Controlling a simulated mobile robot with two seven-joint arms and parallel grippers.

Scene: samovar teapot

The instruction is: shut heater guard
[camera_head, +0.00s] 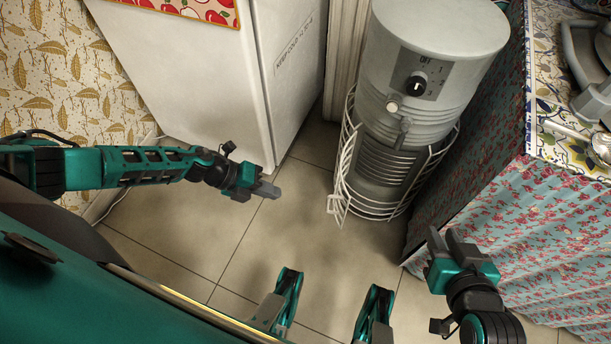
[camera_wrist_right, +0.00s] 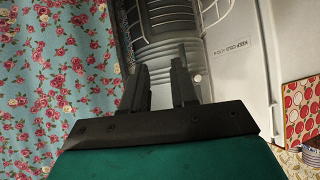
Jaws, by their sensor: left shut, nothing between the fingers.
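The heater (camera_head: 430,60) is a pale upright cylinder with a dark knob marked OFF. A white wire heater guard (camera_head: 345,185) stands around its lower part. The guard's left section stands out from the heater, leaving a gap at the front where the dark grille shows. My left gripper (camera_head: 272,191) is shut and empty over the floor, left of the guard and apart from it. My right gripper (camera_head: 452,243) is open and empty, in front of the heater at the lower right. The right wrist view shows its two fingers (camera_wrist_right: 161,80) apart, with the heater (camera_wrist_right: 165,35) beyond.
A white fridge (camera_head: 205,65) stands at the back left. A counter with a flowered curtain (camera_head: 530,215) is close to the right of the heater and my right gripper. The tiled floor (camera_head: 245,240) between the fridge and the guard is clear.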

